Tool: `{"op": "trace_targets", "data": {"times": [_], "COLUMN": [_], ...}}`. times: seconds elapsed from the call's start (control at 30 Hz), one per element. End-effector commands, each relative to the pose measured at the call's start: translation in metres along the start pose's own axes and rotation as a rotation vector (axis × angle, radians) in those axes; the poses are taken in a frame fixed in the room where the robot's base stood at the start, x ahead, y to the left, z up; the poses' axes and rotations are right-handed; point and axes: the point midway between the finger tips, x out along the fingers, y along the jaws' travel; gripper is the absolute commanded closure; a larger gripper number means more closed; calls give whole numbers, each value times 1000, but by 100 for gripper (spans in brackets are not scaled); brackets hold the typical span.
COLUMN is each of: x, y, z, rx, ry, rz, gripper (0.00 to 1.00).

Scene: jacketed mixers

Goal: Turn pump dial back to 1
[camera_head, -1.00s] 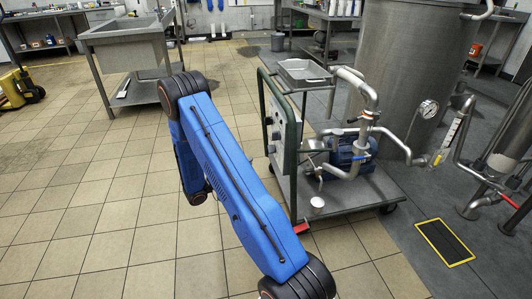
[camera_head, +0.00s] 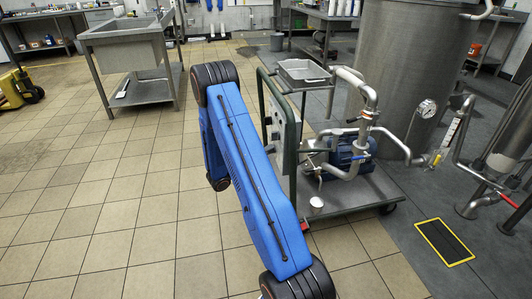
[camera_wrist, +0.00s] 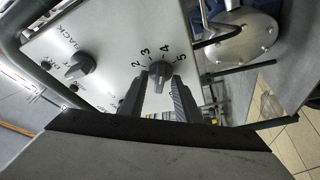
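The pump dial (camera_wrist: 160,71) is a dark grey knob on a pale control panel (camera_wrist: 115,35) in the wrist view, with the numbers 2, 3, 4 and 5 printed around it. I cannot tell for sure which number its pointer faces. My gripper (camera_wrist: 158,77) is open, with one dark ribbed finger on each side of the dial. A little gap seems to show beside the knob, and contact is not clear. The fingers hide part of the scale, and the 1 is not visible. In the head view, my arm hides the gripper and the dial.
The panel is on a pump cart (camera_head: 370,190) with a green frame, a blue pump (camera_head: 348,156) and steel pipes. A steel tank (camera_head: 410,70) stands behind.

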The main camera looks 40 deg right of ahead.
Motion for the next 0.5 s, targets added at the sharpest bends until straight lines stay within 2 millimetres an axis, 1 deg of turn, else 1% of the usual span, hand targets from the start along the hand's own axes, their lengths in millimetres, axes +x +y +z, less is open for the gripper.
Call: {"op": "trace_targets", "data": {"times": [0.1, 0.17, 0.2, 0.23, 0.5], "x": [0, 0, 0, 0, 0], "y": [0, 0, 0, 0, 0], "z": [0, 0, 0, 0, 0], "rx": [0, 0, 0, 0, -8], "ry": [0, 0, 0, 0, 0], "rz": [0, 0, 0, 0, -3], "gripper": [70, 85, 94, 100, 100]}}
